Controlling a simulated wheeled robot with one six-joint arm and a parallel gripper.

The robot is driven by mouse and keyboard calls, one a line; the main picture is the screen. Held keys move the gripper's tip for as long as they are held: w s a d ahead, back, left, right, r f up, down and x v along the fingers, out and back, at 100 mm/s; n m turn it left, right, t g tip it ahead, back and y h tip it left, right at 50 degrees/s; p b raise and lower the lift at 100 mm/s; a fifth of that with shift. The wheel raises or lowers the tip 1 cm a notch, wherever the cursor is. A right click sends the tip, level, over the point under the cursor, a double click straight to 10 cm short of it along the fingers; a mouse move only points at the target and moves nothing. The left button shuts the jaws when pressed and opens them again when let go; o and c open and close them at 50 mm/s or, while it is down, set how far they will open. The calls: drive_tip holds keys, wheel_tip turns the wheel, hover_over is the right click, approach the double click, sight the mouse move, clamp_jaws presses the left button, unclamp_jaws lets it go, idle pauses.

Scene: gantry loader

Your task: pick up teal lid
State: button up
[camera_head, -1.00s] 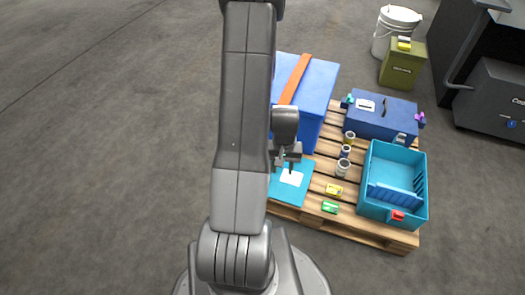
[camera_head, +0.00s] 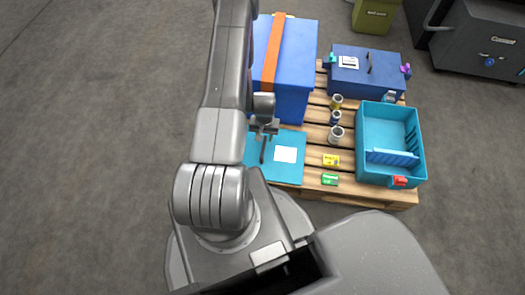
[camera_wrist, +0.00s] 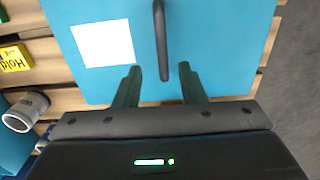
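The teal lid (camera_head: 287,172) lies flat on the wooden pallet, in front of the large blue box. It has a white label (camera_head: 286,154) and a dark bar handle, which the wrist view shows as a handle (camera_wrist: 161,40) running away from my gripper. In the head view, my gripper (camera_head: 264,150) is over the lid's left part, close to the handle. In the wrist view, my gripper (camera_wrist: 158,72) has its two fingers apart, with the near end of the handle between them. Whether the fingers are level with the handle I cannot tell.
The large blue box (camera_head: 298,55) with an orange strap stands behind the lid. A teal crate (camera_head: 421,160) is at the right and a blue toolbox (camera_head: 380,76) behind. Several small cans and two small boxes, yellow (camera_head: 331,160) and green (camera_head: 329,179), stand between.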

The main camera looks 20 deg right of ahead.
sight(263, 146)
drive_tip(key=f, duration=0.2)
drive_tip(key=f+b, duration=0.1)
drive_tip(key=f, duration=0.2)
drive_tip(key=f+b, duration=0.1)
drive_tip(key=f, duration=0.2)
drive_tip(key=shift+s+a+f, duration=0.1)
drive_tip(key=shift+a+f, duration=0.15)
clamp_jaws()
